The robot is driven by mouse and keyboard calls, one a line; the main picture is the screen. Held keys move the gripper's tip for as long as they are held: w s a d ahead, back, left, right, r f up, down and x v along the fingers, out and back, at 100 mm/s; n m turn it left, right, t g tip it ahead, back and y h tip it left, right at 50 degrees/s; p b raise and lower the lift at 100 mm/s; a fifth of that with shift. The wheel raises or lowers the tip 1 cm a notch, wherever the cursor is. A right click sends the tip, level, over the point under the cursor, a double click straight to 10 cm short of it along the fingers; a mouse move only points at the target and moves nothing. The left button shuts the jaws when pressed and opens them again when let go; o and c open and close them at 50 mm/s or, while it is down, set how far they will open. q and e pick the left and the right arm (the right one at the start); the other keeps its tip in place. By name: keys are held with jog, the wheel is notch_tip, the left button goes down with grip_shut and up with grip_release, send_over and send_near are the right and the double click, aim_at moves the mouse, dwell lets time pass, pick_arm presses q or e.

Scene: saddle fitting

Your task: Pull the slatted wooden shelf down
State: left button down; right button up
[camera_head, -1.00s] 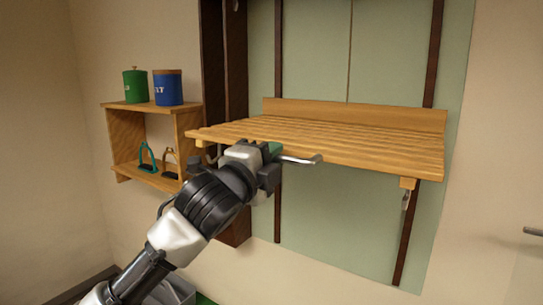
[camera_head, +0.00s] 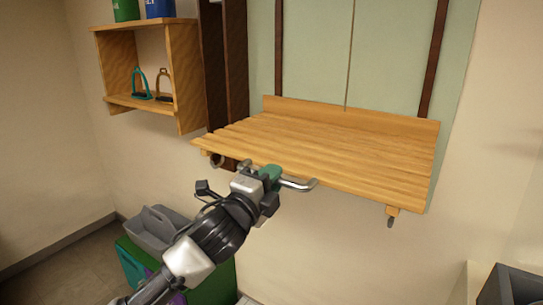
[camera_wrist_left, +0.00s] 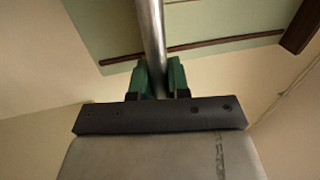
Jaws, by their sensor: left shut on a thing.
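The slatted wooden shelf (camera_head: 330,148) sits level at the lower end of the green wall panel, with a low back board against the wall. A metal bar handle (camera_head: 300,184) runs along below its front edge. My left gripper (camera_head: 268,178) is at this handle, just under the front edge, and is shut on the bar. In the left wrist view the green fingers (camera_wrist_left: 158,80) stand on both sides of the metal bar (camera_wrist_left: 151,35). My right gripper is not in view.
A small wooden wall shelf (camera_head: 115,62) with stirrups (camera_head: 141,84) and two tins hangs at the left. Below, a grey caddy (camera_head: 158,228) stands on a green box (camera_head: 215,275). A dark container (camera_head: 512,287) is at the lower right.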

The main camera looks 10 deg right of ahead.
pick_arm(q)
notch_tip(320, 180, down, 13)
jog(key=b, duration=0.5)
jog(key=shift+r, duration=0.15)
jog(key=c, duration=1.1)
grip_release()
jog(key=shift+r, duration=0.1)
jog(key=b+v, duration=0.1)
jog(key=v, duration=0.9)
jog(key=shift+s+a, duration=0.25)
